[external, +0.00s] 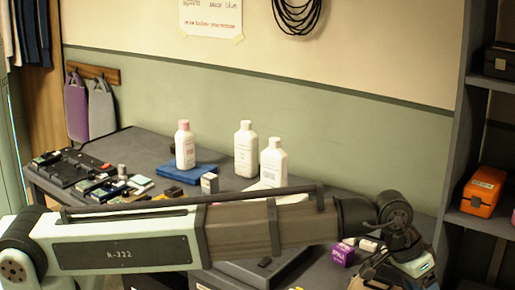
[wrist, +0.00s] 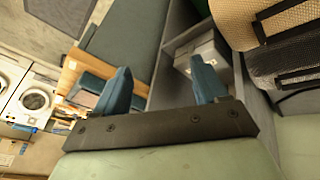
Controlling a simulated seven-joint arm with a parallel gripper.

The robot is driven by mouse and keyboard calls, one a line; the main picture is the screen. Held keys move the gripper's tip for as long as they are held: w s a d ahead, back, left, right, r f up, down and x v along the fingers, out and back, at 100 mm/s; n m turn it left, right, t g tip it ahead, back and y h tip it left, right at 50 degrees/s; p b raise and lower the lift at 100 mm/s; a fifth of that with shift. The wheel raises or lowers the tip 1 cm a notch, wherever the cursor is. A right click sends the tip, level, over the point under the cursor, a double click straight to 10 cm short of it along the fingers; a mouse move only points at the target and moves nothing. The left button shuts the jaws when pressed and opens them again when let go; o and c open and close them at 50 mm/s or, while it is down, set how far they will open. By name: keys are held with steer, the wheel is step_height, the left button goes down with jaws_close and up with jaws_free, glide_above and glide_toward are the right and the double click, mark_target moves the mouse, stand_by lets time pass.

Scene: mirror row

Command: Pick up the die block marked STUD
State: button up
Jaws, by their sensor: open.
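I cannot make out a block marked STUD in either view. In the external view a small purple block (external: 343,254) with pale lettering too small to read sits on the dark table, left of my wrist. Small white pieces (external: 368,245) lie beside it. A pale upright block (external: 209,183) stands further back, near the bottles. My gripper is at the lower right of the external view, largely hidden and cut off by the frame edge. In the wrist view my gripper (wrist: 160,84) has two blue fingers wide apart with nothing between them.
White bottles (external: 245,150) stand at the back of the table near a blue book (external: 186,174). Dark trays and small items (external: 70,168) crowd the left end. A shelf with an orange case (external: 483,192) is at right. The wrist view faces white machines (wrist: 35,98) and woven baskets (wrist: 270,22).

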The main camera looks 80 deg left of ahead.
steer(key=shift+n+t+y, duration=0.3)
steer(key=shift+n+y, duration=0.2)
steer(key=shift+n, duration=0.1)
steer(key=a+r, duration=0.1)
steer(key=a, duration=0.4)
steer(key=s+a+r, duration=0.1)
steer(key=a, duration=0.4)
steer(key=a+r, duration=0.1)
steer(key=a, duration=0.5)
steer(key=shift+s+r, duration=0.2)
steer(key=shift+s, duration=0.15)
steer(key=s+a+r+n+y, duration=0.1)
steer(key=s+a, duration=0.4)
steer(key=a, duration=0.5)
steer(key=s+a+r+n+y, duration=0.1)
steer(key=s+a, duration=0.3)
steer(key=a, duration=0.7)
steer(key=n+g+y, duration=0.2)
steer(key=n, duration=0.1)
glide_toward(208, 176)
steer(key=x, duration=0.6)
steer(key=shift+w+f, duration=0.3)
steer(key=shift+w, duration=0.05)
steer(key=shift+f, duration=0.2)
steer(key=shift+s+x, duration=0.1)
steer(key=shift+x, duration=1.1)
steer(key=shift+s+x, duration=0.15)
steer(key=shift+x, duration=1.1)
steer(key=shift+a, duration=0.1)
steer(key=shift+c, duration=0.4)
